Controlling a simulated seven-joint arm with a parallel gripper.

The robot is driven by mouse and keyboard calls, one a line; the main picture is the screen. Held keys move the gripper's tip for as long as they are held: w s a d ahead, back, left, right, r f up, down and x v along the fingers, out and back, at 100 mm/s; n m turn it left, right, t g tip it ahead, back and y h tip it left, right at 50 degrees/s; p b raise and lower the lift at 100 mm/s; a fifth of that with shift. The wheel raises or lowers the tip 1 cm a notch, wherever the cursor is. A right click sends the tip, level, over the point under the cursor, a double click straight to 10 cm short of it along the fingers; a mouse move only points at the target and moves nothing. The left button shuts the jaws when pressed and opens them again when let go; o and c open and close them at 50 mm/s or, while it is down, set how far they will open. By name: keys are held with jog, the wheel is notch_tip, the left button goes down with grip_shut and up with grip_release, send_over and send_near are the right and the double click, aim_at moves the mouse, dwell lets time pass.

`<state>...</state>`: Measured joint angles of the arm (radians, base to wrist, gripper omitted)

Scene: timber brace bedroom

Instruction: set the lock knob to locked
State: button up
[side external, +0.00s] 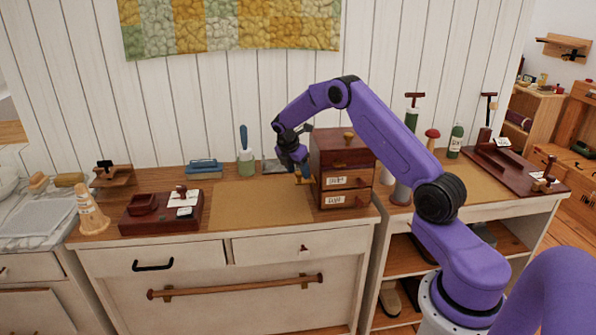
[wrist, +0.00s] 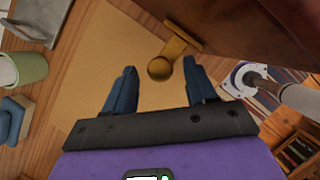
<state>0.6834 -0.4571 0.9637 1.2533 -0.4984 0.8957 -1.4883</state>
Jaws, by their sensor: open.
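A small dark red cabinet (side external: 345,158) with two labelled drawers stands on the wooden counter. In the wrist view its dark side (wrist: 235,30) fills the upper right. A brass lock knob (wrist: 160,68) with a round end joins a brass plate on that side. A brass piece also shows by my gripper in the side view (side external: 304,179). My gripper (side external: 297,166) is open, its blue fingers (wrist: 158,65) on either side of the knob's round end. I cannot tell whether they touch it. No lock marking is readable, so its setting is unclear.
Another brass knob (side external: 349,136) sits on the cabinet.

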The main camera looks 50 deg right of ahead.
jog(key=shift+d+f, duration=0.15)
jog(key=shift+f, duration=0.15)
grip_shut()
jog(key=w+d, duration=0.3)
jog(key=w, duration=0.1)
jog(key=shift+d+r, duration=0.1)
jog(key=shift+d, duration=0.25)
grip_release()
